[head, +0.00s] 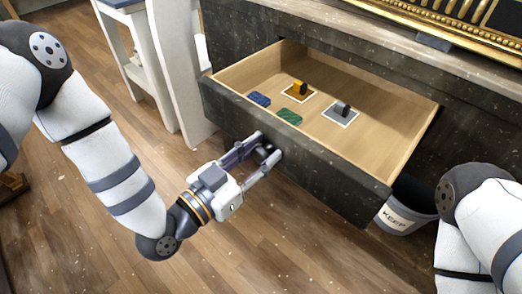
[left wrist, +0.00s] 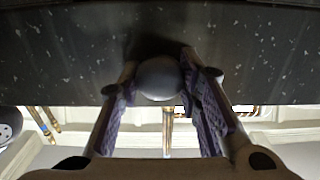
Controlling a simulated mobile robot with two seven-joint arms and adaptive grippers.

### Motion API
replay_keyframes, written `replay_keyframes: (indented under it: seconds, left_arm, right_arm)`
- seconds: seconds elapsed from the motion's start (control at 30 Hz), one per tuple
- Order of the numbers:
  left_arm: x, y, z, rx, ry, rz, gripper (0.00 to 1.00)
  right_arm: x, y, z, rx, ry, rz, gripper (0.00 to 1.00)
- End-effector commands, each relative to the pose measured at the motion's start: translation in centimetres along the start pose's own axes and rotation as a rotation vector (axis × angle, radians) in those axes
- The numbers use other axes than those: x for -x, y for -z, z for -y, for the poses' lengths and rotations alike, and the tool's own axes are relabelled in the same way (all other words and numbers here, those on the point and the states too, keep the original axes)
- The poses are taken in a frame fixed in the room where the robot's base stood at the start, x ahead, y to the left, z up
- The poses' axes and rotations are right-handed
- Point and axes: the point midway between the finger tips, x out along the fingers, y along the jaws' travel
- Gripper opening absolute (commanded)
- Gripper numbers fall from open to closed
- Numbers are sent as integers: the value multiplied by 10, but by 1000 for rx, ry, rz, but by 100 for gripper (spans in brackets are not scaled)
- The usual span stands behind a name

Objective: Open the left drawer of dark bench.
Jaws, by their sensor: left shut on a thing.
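The dark bench's drawer (head: 330,178) stands pulled well out, its pale wooden inside showing. Its speckled dark front fills the top of the left wrist view (left wrist: 60,60). My left gripper (head: 265,150) is at the drawer front, its fingers closed around the round dark knob, which shows between both purple-padded fingers in the left wrist view (left wrist: 159,78). Inside the drawer lie a blue piece (head: 259,99), a green piece (head: 289,117), an orange-yellow block (head: 300,88) and a grey block (head: 342,108) on a white-edged grey square. My right gripper is out of view.
A pale bin marked KEEP (head: 408,212) stands on the floor right of the drawer. A white stool-like piece (head: 140,60) is at the upper left. A gilt-trimmed dark thing (head: 460,28) rests on the bench top. Wooden floor (head: 290,250) is open in front.

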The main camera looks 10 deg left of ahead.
Motion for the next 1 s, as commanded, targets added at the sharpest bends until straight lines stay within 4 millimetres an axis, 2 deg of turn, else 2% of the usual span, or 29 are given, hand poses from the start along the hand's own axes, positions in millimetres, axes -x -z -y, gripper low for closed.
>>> replay_keyframes:
  seconds: [0.03,0.07,0.13,0.17,0.4,0.5,0.57,0.8,0.9,1.0]
  left_arm:
    - [0,0,0,0,0,0,0]
    - [0,0,0,0,0,0,34]
    - [0,0,0,0,0,0,50]
    - [0,0,0,0,0,0,52]
    - [0,0,0,0,0,0,52]
    - [6,-1,0,0,0,3,52]
    - [17,-1,0,-1,0,4,52]
    - [82,-1,0,2,1,5,52]
    - [103,-1,0,1,1,4,52]
    - [115,-1,0,0,0,3,52]
  right_arm:
    - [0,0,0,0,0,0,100]
    - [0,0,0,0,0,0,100]
    - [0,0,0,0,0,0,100]
    - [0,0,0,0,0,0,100]
    - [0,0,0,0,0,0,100]
    - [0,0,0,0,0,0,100]
    - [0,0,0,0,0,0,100]
    - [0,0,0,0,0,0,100]
    - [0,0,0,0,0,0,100]
    - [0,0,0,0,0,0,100]
